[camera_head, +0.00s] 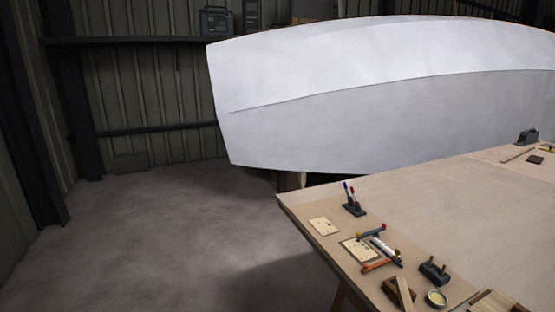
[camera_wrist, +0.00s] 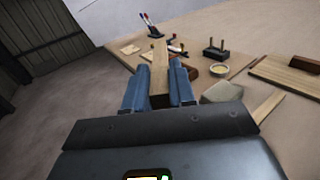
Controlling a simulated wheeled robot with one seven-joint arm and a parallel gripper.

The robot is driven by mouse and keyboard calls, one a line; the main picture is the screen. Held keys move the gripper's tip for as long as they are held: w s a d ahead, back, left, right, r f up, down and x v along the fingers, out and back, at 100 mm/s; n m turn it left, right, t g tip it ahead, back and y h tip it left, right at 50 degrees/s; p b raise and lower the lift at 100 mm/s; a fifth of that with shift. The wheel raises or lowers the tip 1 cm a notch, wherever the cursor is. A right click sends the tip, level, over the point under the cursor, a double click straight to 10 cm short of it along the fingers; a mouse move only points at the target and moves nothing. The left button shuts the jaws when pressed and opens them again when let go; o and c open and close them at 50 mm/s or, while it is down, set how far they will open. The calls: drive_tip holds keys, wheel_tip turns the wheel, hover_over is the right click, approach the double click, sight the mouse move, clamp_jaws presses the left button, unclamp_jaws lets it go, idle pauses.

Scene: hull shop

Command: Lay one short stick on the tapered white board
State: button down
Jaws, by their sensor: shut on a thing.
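My gripper (camera_wrist: 158,90) is shut on a short wooden stick (camera_wrist: 159,72), with a blue finger on either side. The stick points away from me over the near edge of the workbench. In the head view my gripper is not visible. A pale stick (camera_head: 404,293) shows there in front of a brown block (camera_head: 393,290) at the bottom edge; I cannot tell if it is the held one. I cannot make out a tapered white board with certainty in either view.
A wooden board (camera_wrist: 285,72) lies at right. A large white hull (camera_head: 380,100) stands behind. The bench's middle is clear.

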drive_tip(key=s+a+f+n+y, duration=0.1)
drive_tip(key=s+a+f+y, duration=0.1)
drive_tip(key=f, duration=0.5)
drive_tip(key=s+a+f+n+y, duration=0.2)
drive_tip(key=a+f, duration=0.2)
drive_tip(key=f, duration=0.3)
drive_tip(key=shift+f+t+y, duration=0.3)
drive_tip(key=shift+f, duration=0.05)
drive_tip(key=shift+a, duration=0.15)
idle(0.4)
